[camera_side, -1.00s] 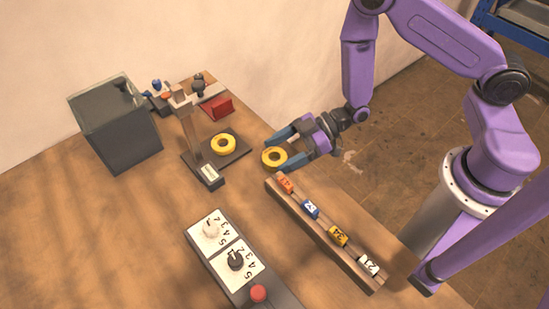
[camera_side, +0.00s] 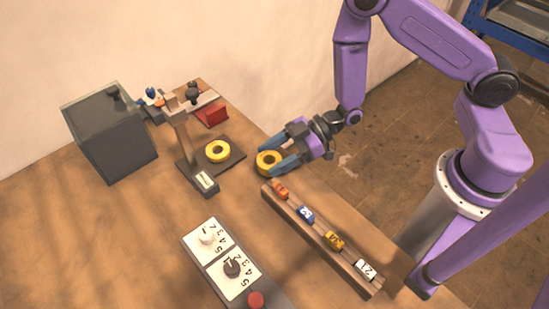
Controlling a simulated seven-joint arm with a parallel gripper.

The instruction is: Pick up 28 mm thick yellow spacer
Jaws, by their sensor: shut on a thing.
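A yellow ring-shaped spacer (camera_side: 268,162) is at the table's far edge, between the fingertips of my gripper (camera_side: 274,157). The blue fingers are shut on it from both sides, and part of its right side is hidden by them. I cannot tell whether it rests on the table or is slightly raised. A second yellow ring (camera_side: 217,151) lies flat on the dark base of a measuring stand, to the left. The thickness of either ring cannot be read here.
The measuring stand (camera_side: 184,140) with its post is left of my gripper. A wooden rack (camera_side: 322,245) with several numbered coloured tags lies in front. A dial box (camera_side: 222,262) with a red button is nearer. A dark box (camera_side: 110,135) stands at the far left.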

